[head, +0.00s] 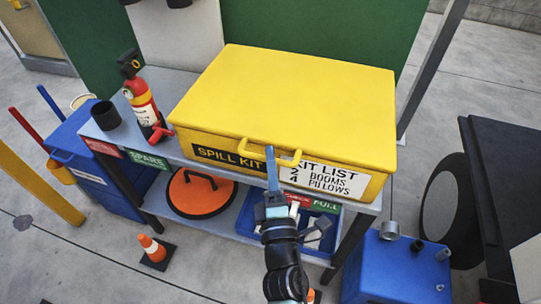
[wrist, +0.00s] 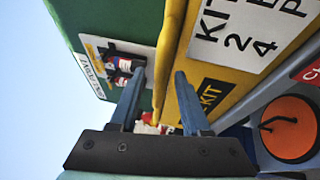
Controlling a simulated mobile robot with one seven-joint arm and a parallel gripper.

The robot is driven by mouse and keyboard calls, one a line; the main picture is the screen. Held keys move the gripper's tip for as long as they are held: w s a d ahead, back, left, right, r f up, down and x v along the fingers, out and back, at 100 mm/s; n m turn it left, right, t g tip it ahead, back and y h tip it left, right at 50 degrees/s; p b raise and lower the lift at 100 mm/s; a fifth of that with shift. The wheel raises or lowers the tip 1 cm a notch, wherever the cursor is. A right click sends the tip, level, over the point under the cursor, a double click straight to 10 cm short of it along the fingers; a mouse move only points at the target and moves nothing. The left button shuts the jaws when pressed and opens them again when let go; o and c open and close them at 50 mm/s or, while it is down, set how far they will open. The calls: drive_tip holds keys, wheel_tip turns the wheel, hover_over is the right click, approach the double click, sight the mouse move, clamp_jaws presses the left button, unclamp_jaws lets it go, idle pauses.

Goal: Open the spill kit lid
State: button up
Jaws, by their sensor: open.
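The yellow spill kit (head: 345,170) is a box on a grey bench, and its lid (head: 300,95) is shut. A yellow bar handle (head: 257,152) sticks out from the lid's front edge; it also shows in the wrist view (wrist: 168,50). My gripper (head: 270,152) is open at the front of the box, at the handle's middle. In the wrist view my two fingers (wrist: 159,74) stand apart on either side of the handle. I cannot tell whether either finger touches it. My fingers hide a small part of the handle in the head view.
A red fire extinguisher (head: 142,95) and a black cup (head: 105,115) stand on the bench (head: 180,85) left of the box. An orange round lid (head: 200,195) and a blue tray (head: 250,215) sit below. A blue box (head: 395,270) stands at front right.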

drive_tip(key=shift+w+a+r, duration=0.1)
drive_tip(key=shift+w, duration=0.6)
clamp_jaws()
idle(1.0)
